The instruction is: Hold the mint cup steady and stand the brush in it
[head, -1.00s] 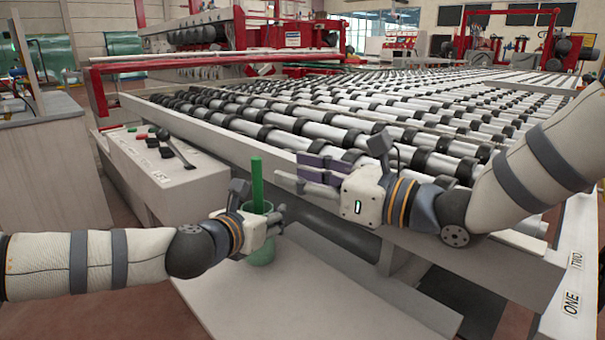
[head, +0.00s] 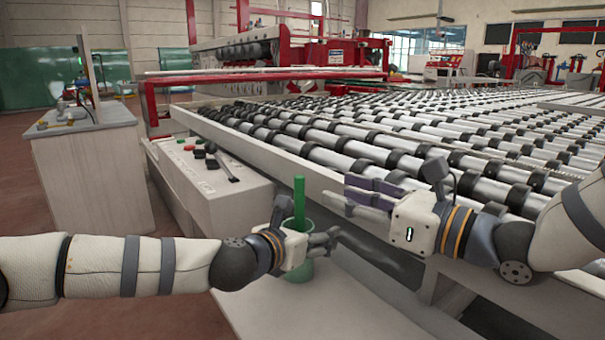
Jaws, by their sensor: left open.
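The mint cup (head: 300,271) stands upright on a pale grey surface (head: 262,312) in front of the roller table. The green brush (head: 299,202) stands nearly upright in it, its upper part rising above the rim. My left gripper (head: 309,222) is open at the cup, with one finger behind it and the other reaching past its right side. The gripper hides part of the cup, and the brush's lower end is hidden inside. My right gripper (head: 357,196) is up and to the right of the cup, clear of the brush. Its fingers look apart with nothing between them.
The roller table (head: 330,147) fills the area behind both grippers, and its front edge runs close by the right one. A control box (head: 212,180) with buttons and a lever stands behind the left arm. A grey cabinet (head: 95,180) stands at left.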

